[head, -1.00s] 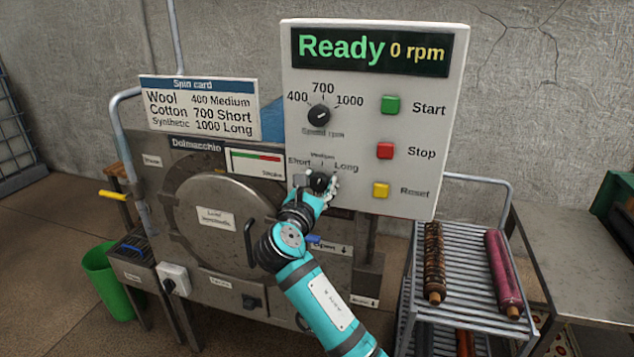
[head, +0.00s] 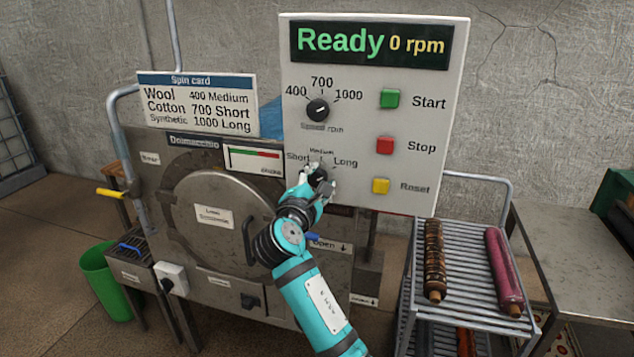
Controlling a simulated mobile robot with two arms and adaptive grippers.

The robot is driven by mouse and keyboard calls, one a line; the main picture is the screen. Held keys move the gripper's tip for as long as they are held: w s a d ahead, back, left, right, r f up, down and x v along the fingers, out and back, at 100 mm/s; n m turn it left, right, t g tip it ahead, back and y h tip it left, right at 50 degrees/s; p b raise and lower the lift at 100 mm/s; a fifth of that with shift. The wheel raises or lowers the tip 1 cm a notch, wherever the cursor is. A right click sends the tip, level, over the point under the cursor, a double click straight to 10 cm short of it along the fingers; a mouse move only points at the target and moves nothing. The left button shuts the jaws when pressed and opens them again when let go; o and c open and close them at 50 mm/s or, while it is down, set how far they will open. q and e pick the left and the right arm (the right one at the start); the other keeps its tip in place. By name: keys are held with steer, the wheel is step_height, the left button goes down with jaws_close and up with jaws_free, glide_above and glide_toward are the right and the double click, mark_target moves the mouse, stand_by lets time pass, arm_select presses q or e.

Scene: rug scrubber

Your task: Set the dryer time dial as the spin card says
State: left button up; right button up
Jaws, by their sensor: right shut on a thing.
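The control panel (head: 412,90) shows "Ready 0 rpm" in green and yellow on its display (head: 370,42). The time dial (head: 319,174) is a black knob low on the panel, marked Short, Medium and Long. My right gripper (head: 318,180) is shut on it, and the fingers hide part of the knob and its pointer, so I cannot tell its setting. The spin card (head: 200,103) reads Wool 400 Medium, Cotton 700 Short, Synthetic 1000 Long. The speed dial (head: 318,110) above has a pale mark pointing to the upper right. My left gripper is not in view.
Start (head: 390,99), Stop (head: 385,145) and Reset (head: 381,186) buttons sit right of the dials. The dryer's round door (head: 215,215) is behind my arm at left. A rack (head: 462,260) with rolled rugs stands at right, and a green bucket (head: 105,280) at left.

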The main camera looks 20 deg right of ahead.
stand_by(0.5)
steer(key=o, duration=1.1)
steer(key=shift+o, duration=0.2)
steer(key=v, duration=0.7)
steer(key=shift+s, duration=0.25)
steer(key=shift+a, duration=0.1)
